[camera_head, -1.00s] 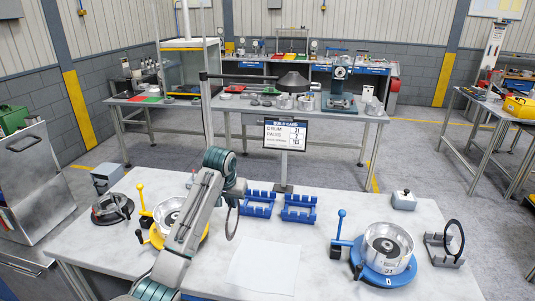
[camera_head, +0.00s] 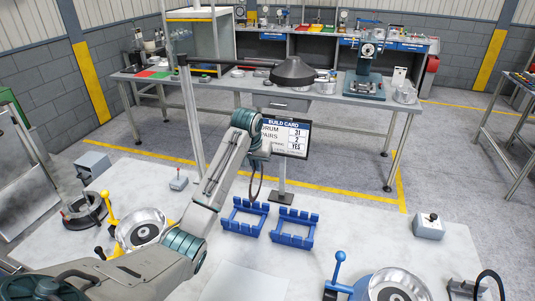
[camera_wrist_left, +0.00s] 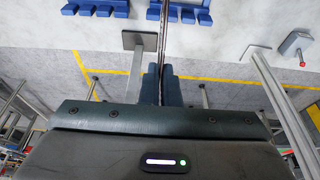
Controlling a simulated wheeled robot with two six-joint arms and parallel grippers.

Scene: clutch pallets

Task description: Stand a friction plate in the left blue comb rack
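The left blue comb rack (camera_head: 233,222) lies on the white table in the head view and looks empty. The right blue comb rack (camera_head: 310,230) lies beside it. My left gripper (camera_head: 260,152) is shut on a thin dark friction plate (camera_head: 257,182), a ring hanging below the fingers, upright and nearly edge-on. The plate appears just beyond and above the left rack, apart from it. In the left wrist view, the fingers (camera_wrist_left: 161,84) pinch the plate (camera_wrist_left: 165,35), whose edge overlaps the left rack (camera_wrist_left: 185,14). My right gripper is not in view.
A build card (camera_head: 287,137) on a stand is close behind the plate. A yellow-based drum fixture (camera_head: 140,232) is left and a blue-based one (camera_head: 398,285) front right. A grey box (camera_head: 429,227) stands right. The table front between fixtures holds a pale sheet (camera_head: 245,283).

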